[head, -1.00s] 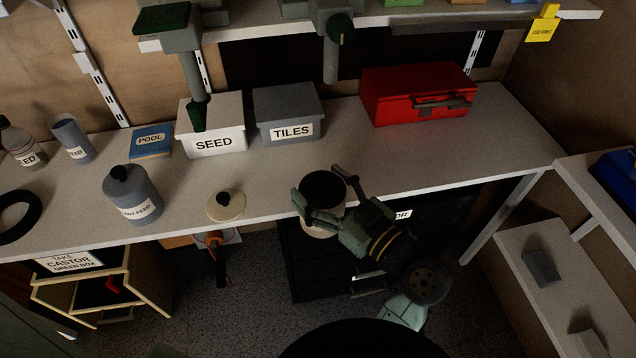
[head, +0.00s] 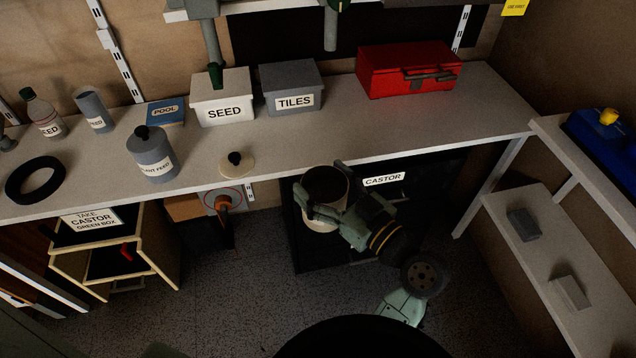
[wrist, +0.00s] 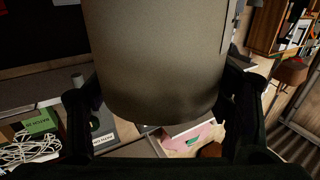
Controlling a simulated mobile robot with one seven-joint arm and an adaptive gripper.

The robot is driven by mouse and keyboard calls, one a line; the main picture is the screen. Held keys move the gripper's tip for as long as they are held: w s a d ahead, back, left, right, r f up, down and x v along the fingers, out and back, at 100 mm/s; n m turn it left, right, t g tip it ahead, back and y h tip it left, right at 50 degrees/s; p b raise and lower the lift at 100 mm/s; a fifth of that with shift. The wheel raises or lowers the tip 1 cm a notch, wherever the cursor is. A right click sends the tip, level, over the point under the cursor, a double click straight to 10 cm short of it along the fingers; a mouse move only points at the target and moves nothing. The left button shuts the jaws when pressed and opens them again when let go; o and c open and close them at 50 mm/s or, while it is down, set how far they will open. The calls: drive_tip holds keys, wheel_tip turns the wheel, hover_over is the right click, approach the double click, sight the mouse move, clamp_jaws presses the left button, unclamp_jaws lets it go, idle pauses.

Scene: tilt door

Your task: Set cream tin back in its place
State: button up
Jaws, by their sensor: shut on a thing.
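My gripper (head: 328,190) is shut on the cream tin (head: 322,223), an open cylinder with a dark inside. The tin is held roughly upright off the front edge of the bench, in front of the dark cabinet labelled CASTOR. In the wrist view the tin (wrist: 155,60) fills the middle between my two fingers. A cream lid with a black knob (head: 237,164) lies on the bench near its front edge, left of the tin. A grey lidded tin labelled PLANT FEED (head: 152,157) stands further left.
The bench (head: 400,128) is bare right of the lid. SEED (head: 222,98) and TILES (head: 291,88) boxes and a red case (head: 405,72) stand at the back. A black ring (head: 35,180) lies far left. A dark CASTOR cabinet (head: 420,205) is below the bench; a wooden drawer unit (head: 115,255) stands lower left.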

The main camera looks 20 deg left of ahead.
drive_tip(key=w+d+f+m+t+h, duration=0.65)
drive_tip(key=w+d+f, duration=0.25)
drive_tip(key=w+f, duration=0.35)
drive_tip(key=w+d+f+m+t+h+b, duration=0.1)
drive_tip(key=d+f+h+b, duration=0.1)
drive_tip(key=f, duration=0.6)
drive_tip(key=w+d+f+m+t+h+b, duration=0.1)
drive_tip(key=w+d+f+h+b, duration=0.1)
drive_tip(key=f, duration=0.6)
drive_tip(key=shift+w+d+f+b, duration=0.15)
drive_tip(key=shift+d+f+b, duration=0.05)
drive_tip(key=shift+d+b, duration=0.65)
